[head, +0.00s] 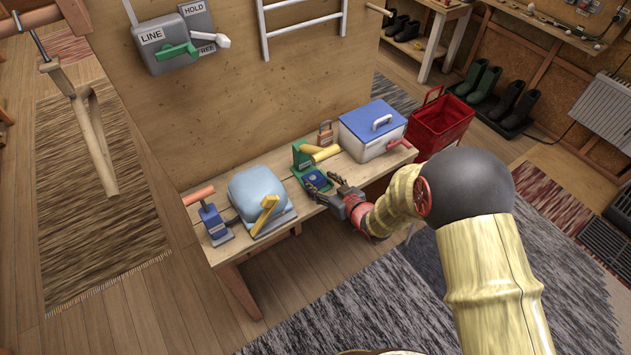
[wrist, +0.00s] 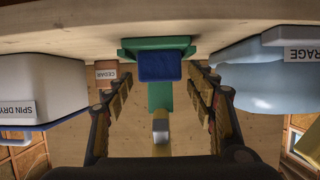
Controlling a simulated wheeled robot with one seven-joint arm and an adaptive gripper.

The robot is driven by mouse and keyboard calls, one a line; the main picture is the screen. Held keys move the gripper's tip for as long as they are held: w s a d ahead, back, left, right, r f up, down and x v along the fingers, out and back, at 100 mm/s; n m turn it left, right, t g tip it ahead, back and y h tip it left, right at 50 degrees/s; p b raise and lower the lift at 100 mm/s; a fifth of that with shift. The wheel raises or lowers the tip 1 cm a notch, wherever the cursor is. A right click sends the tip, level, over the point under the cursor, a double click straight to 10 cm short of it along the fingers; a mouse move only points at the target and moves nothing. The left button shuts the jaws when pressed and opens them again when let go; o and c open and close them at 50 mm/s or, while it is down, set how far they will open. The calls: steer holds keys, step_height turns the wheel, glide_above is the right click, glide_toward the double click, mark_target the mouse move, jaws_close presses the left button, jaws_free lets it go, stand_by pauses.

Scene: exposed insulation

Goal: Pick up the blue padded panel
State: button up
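A small dark blue panel (head: 319,179) sits low on the front of a green stand (head: 302,157) on the wooden bench. In the wrist view the blue panel (wrist: 160,66) is straight ahead, against the green body (wrist: 160,96). My gripper (head: 326,190) is just in front of the panel at the bench's front edge. Its two fingers are spread wide in the wrist view (wrist: 160,95), with nothing held between them. The panel lies between the finger lines, beyond or near the tips; I cannot tell the exact gap. A yellow handle (head: 326,153) sticks out of the green stand.
A light blue padded block (head: 256,191) with a yellow lever is left of the stand. A blue clamp (head: 214,222) stands at the bench's left end.

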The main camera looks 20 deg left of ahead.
steer(key=c, duration=0.8)
steer(key=shift+c, duration=0.2)
